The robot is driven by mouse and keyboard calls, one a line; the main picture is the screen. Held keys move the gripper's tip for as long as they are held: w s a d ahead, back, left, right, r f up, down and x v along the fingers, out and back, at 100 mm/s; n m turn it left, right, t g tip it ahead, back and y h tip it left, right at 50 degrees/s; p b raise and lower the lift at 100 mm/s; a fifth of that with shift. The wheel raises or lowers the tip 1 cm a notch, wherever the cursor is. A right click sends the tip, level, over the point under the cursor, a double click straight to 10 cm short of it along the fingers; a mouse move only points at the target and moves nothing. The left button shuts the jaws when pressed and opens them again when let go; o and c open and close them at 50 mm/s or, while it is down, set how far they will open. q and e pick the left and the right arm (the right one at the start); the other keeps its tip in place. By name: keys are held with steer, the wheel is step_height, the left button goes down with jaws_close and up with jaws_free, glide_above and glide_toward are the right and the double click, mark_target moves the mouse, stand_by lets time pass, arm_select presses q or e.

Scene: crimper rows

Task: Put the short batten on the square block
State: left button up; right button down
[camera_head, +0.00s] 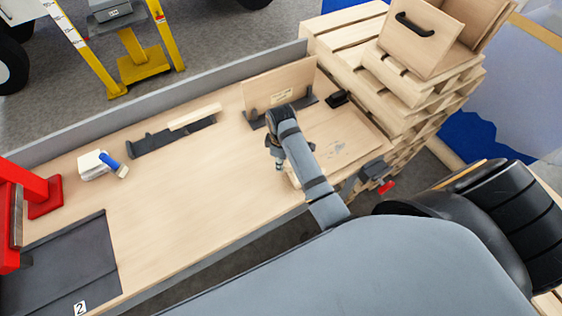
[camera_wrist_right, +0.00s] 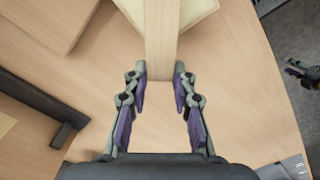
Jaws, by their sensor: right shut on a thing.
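My right gripper (camera_wrist_right: 160,88) is shut on a pale wooden batten (camera_wrist_right: 162,40), which shows upright between its fingertips in the right wrist view. A pale, flat-sided block (camera_wrist_right: 200,12), probably the square block, shows at the top edge behind the batten. I cannot tell whether the two touch. In the head view my right gripper (camera_head: 279,163) points down over the right part of the bench, and my arm hides most of the held batten. Another pale batten (camera_head: 195,117) lies on a dark rack (camera_head: 172,138). My left gripper is not in view.
The wooden bench (camera_head: 185,205) is clear in its middle. A wooden panel (camera_head: 262,88) stands in dark feet behind my gripper. A white block (camera_head: 92,167) with a blue-handled item (camera_head: 113,164), a red frame (camera_head: 42,190) and a dark mat (camera_head: 65,265) are at the left.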

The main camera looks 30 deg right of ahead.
steer(key=shift+s, duration=0.15)
steer(key=c, duration=1.1)
jaws_free()
steer(key=shift+f, duration=0.15)
step_height(320, 180, up, 8)
steer(key=shift+f, duration=0.1)
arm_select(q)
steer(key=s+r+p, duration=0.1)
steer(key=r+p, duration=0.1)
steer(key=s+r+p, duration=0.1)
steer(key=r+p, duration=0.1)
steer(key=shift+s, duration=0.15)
arm_select(e)
step_height(320, 180, up, 5)
steer(key=shift+f, duration=0.15)
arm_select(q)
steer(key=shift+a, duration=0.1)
arm_select(e)
steer(key=shift+f, duration=0.1)
